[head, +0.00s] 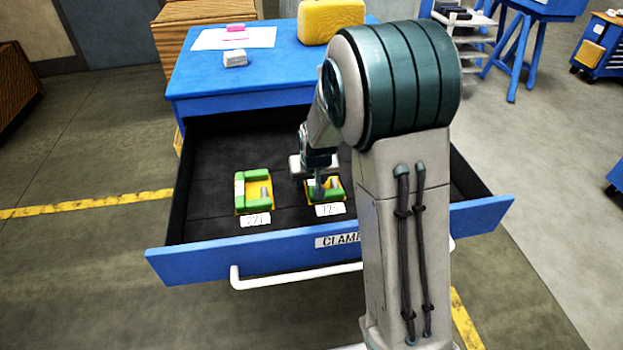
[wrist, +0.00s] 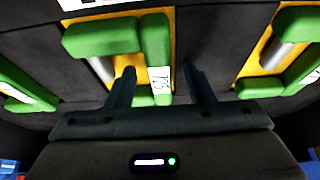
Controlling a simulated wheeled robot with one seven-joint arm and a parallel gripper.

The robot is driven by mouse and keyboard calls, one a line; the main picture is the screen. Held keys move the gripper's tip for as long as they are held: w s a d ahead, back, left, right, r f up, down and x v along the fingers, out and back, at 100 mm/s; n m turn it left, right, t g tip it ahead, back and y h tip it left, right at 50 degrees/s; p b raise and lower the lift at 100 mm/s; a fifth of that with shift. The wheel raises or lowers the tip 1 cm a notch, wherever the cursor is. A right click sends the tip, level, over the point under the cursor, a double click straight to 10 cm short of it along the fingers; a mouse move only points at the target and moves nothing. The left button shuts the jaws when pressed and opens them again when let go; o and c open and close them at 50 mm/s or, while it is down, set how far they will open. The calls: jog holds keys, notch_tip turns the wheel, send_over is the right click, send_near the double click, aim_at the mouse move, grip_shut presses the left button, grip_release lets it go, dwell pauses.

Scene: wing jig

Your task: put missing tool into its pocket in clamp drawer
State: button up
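The blue clamp drawer (head: 200,262) is pulled open, with a dark lining. A green clamp (head: 252,187) lies in a yellow pocket at the left, behind a white number card (head: 255,220). A second green clamp (head: 338,189) lies at a yellow pocket to its right, behind another card (head: 329,209). My gripper (head: 318,192) is low over this second one. In the wrist view my open fingers (wrist: 160,84) stand either side of a green clamp bar (wrist: 155,50) with a white tag, gaps showing at both sides. Whether that clamp is fully seated I cannot tell.
In the wrist view, green clamps also show at the left (wrist: 25,88) and right (wrist: 290,65). My arm hides the drawer's right part in the head view. The blue bench top (head: 200,75) holds a yellow case (head: 330,20), a pale block (head: 235,59) and a pink block (head: 236,27).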

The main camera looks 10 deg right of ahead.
jog(key=v, duration=1.4)
jog(key=s+d+g, duration=0.1)
jog(key=s+d, duration=0.2)
jog(key=s, duration=1.7)
jog(key=shift+s+g, duration=0.35)
jog(key=shift+g, duration=0.05)
